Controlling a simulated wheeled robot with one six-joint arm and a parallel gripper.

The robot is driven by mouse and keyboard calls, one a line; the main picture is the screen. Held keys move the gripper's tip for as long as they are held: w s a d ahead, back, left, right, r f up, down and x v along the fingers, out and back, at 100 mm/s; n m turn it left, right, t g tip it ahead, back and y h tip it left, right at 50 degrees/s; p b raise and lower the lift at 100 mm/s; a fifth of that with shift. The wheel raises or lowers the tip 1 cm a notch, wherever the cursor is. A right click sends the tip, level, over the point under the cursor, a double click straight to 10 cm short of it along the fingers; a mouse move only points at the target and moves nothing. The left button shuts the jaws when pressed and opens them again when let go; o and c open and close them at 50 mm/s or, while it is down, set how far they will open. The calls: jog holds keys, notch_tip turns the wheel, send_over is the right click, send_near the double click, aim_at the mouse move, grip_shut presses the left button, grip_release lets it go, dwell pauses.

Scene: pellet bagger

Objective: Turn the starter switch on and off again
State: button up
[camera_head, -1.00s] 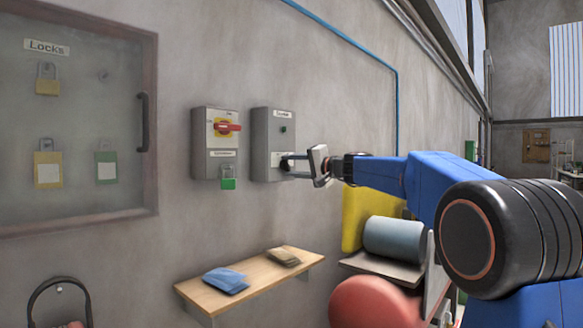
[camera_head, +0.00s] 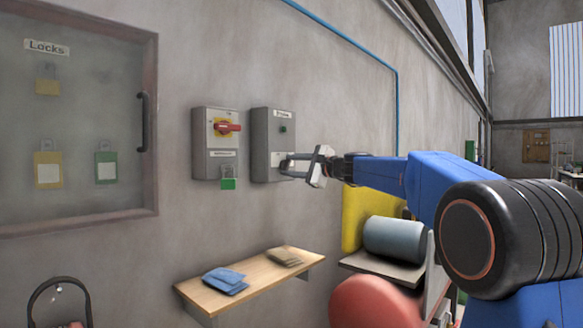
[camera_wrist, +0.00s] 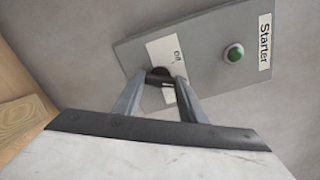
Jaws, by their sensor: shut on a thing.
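The starter box (camera_head: 268,140) is a grey panel on the wall, with a small green round button or lamp (camera_head: 283,129) in its upper part. In the wrist view the starter box (camera_wrist: 205,50) has a "Starter" label, the green button (camera_wrist: 233,53), and a white plate with a small black switch (camera_wrist: 158,75). My gripper (camera_head: 290,164) reaches the lower part of the box from the right. In the wrist view my gripper (camera_wrist: 158,84) is shut on the black switch, with one finger on each side. The fingers partly hide the switch and its markings.
Left of it is a grey isolator box (camera_head: 213,145) with a red handle on yellow and a green padlock (camera_head: 228,184) below. Further left is a glass-fronted lock cabinet (camera_head: 75,115). A wooden shelf (camera_head: 255,280) with packets is below. A blue-grey roll (camera_head: 394,240) lies under my arm.

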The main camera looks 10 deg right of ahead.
jog(key=shift+f+m, duration=0.1)
jog(key=shift+m, duration=0.3)
jog(key=o, duration=1.1)
jog(key=shift+c, duration=0.2)
jog(key=shift+d, duration=0.1)
jog(key=v, duration=1.7)
jog(key=shift+s, duration=0.15)
jog(key=shift+d, duration=0.1)
